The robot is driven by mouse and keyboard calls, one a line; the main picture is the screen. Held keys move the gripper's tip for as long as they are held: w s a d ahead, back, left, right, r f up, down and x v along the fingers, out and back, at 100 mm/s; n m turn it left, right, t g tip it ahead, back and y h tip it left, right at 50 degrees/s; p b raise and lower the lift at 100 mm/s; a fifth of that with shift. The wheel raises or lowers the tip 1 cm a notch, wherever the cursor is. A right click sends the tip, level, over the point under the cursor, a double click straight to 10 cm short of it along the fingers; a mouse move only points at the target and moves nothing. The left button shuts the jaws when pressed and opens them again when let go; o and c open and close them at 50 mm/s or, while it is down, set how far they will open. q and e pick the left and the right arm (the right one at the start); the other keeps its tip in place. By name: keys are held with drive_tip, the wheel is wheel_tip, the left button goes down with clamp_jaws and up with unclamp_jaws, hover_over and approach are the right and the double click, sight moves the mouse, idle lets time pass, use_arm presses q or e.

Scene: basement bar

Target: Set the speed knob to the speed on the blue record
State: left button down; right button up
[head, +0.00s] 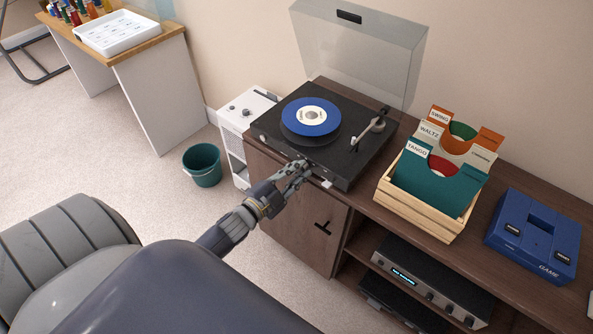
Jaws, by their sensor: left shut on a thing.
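The blue record (325,128) with a cream label (311,114) lies on the black turntable (345,171). The print on the label is too small to read. The tonearm (369,130) is at the right of the record, off it. My left gripper (303,166) is at the front edge of the turntable, its fingers shut on the speed knob there. The fingers hide the knob, so its setting cannot be seen. My right gripper is not in view.
The turntable's clear lid (365,50) stands open. A wooden crate (428,221) of record sleeves and a blue game box (535,235) stand right on the cabinet. An amplifier (430,284) is on the shelf below. A green bucket (202,165) stands on the floor.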

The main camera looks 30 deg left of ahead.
use_arm(q)
drive_tip(key=m+b, duration=0.2)
drive_tip(key=m, duration=0.8)
drive_tip(key=shift+y, duration=0.3)
drive_tip(key=shift+d+m, duration=0.1)
drive_tip(key=shift+m, duration=0.3)
drive_tip(key=c, duration=1.4)
unclamp_jaws()
drive_tip(key=shift+c, duration=0.2)
